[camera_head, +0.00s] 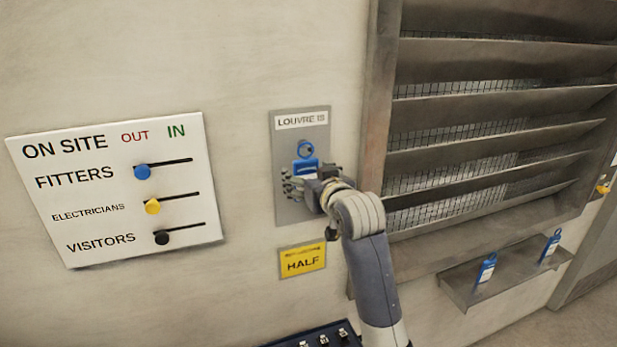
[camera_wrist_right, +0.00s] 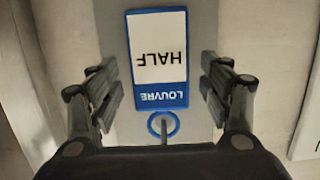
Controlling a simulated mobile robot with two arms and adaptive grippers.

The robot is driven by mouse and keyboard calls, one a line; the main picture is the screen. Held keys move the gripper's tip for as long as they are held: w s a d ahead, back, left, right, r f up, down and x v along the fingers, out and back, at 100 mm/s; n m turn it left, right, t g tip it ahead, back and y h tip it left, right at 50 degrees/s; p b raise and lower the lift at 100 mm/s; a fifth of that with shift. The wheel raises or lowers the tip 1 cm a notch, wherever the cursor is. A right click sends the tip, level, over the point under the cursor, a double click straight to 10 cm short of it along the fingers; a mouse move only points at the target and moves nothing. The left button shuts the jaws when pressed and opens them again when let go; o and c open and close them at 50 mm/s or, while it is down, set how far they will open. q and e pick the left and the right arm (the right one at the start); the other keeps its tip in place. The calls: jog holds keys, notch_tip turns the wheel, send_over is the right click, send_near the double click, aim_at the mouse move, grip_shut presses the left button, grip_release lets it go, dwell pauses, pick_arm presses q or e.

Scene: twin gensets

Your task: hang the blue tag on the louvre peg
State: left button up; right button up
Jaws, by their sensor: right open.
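The blue tag (camera_head: 305,168) is in front of the grey plate labelled LOUVRE IS (camera_head: 285,140), its ring at the top. In the right wrist view the tag (camera_wrist_right: 158,62) appears upside down, reading LOUVRE and HALF on a white panel. The peg (camera_wrist_right: 164,136) shows at its ring and appears to pass through it. My right gripper (camera_head: 308,188) is at the plate, over the lower part of the tag. In the wrist view its fingers (camera_wrist_right: 160,88) stand open, apart from both sides of the tag. My left gripper is not in view.
A yellow HALF sign (camera_head: 302,260) is below the plate. The ON SITE board (camera_head: 110,225) with sliders is at left. The louvre (camera_head: 480,105) is at right, above a shelf (camera_head: 515,276) with two blue tags (camera_head: 486,268). A dark tray (camera_head: 290,343) is at the bottom edge.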

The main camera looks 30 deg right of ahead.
jog(key=v, duration=0.7)
jog(key=shift+s, duration=0.25)
jog(key=shift+r, duration=0.1)
